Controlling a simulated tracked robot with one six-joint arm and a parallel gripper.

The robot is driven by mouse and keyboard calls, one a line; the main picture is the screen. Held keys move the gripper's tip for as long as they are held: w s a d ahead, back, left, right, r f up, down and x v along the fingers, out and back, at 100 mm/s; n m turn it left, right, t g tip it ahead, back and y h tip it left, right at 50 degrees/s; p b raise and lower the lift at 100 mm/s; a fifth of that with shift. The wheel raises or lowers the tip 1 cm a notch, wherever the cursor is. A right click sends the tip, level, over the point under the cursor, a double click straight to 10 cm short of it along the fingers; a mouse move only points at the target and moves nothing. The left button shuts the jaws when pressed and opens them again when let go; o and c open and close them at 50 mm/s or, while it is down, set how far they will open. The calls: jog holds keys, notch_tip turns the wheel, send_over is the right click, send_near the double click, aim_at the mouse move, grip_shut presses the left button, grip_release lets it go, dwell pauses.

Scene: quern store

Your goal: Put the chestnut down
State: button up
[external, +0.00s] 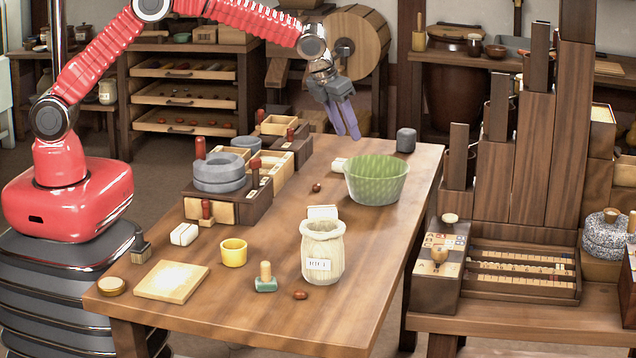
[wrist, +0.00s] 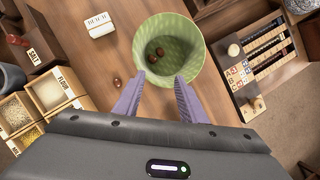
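My gripper (external: 347,134) hangs above the table's far side, over and a little behind the green bowl. In the wrist view its two purple fingers (wrist: 157,82) stand apart with nothing held between them. The green patterned bowl (external: 376,181) stands upright on the table; it also shows in the wrist view (wrist: 184,68). Two brown chestnuts (wrist: 156,54) appear to lie inside it, hidden by its wall in the external view. One loose chestnut (external: 316,187) lies on the table left of the bowl, also seen in the wrist view (wrist: 117,82). Another chestnut (external: 300,294) lies near the jar.
A pale labelled jar (external: 323,250), a yellow cup (external: 233,253), a wooden board (external: 171,281) and a small stamp (external: 265,279) stand at the front. Grey stone rings (external: 218,172) and boxes fill the left. A dark grey cup (external: 405,140) stands behind the bowl.

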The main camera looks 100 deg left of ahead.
jog(key=s+d+r+n+t+h, duration=0.1)
jog(key=s+d+r+n, duration=1.1)
jog(key=s+d+r, duration=0.55)
jog(key=s+d+f+n, duration=0.1)
jog(key=s+d+n, duration=0.2)
jog(key=s, duration=0.5)
jog(key=s+d+f+n+h, duration=0.1)
jog(key=s+d+n, duration=0.3)
jog(key=s+n, duration=0.2)
jog(key=s+d+f+n+t+h, duration=0.1)
jog(key=s+d+n, duration=0.2)
jog(key=s, duration=0.8)
jog(key=shift+d+f+n, duration=0.25)
jog(key=shift+d+n, duration=0.1)
jog(key=shift+n, duration=0.35)
jog(key=shift+o, duration=0.5)
